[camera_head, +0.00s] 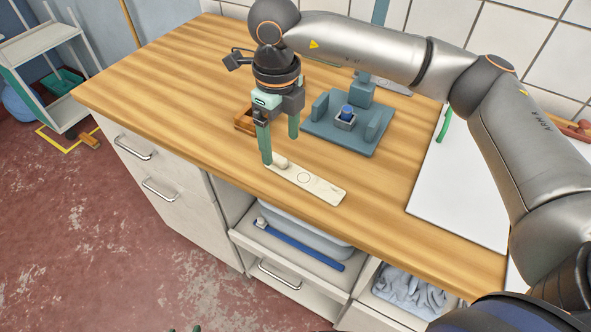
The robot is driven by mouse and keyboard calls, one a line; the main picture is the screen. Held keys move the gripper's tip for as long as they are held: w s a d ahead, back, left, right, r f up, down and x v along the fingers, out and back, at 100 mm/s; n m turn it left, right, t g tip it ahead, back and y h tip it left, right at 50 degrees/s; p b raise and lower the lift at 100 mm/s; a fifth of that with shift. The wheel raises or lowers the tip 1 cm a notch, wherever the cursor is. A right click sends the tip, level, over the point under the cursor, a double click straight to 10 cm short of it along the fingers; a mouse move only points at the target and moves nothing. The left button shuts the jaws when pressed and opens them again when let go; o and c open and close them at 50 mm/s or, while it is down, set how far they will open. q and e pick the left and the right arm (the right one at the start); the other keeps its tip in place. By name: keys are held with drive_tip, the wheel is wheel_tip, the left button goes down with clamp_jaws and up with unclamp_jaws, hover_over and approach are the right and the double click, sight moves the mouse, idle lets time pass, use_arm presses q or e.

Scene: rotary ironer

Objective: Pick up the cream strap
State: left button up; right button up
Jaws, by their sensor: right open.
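The cream strap (318,189) lies flat on the wooden counter, near its front edge. It is a long pale strip with a ring-like mark in its middle and a rounded cream knob at its left end. My right gripper (280,151) points down over that left end. Its two green fingers are apart, with nothing held between them. One fingertip is beside the knob at the strap's left tip and the other is behind it. I cannot tell whether either finger touches the strap.
A blue-grey fixture (345,138) with a blue-topped part stands behind the strap. A small orange-brown tray (243,121) is left of the gripper. A white board (455,195) lies at right. Below the counter edge, an open shelf (290,252) holds a blue bar.

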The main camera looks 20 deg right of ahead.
sight(282, 159)
wheel_tip(282, 159, down, 5)
drive_tip(key=shift+w+f+p, duration=0.1)
drive_tip(key=shift+w+p, duration=0.05)
drive_tip(key=shift+p, duration=0.15)
clamp_jaws()
idle(0.6)
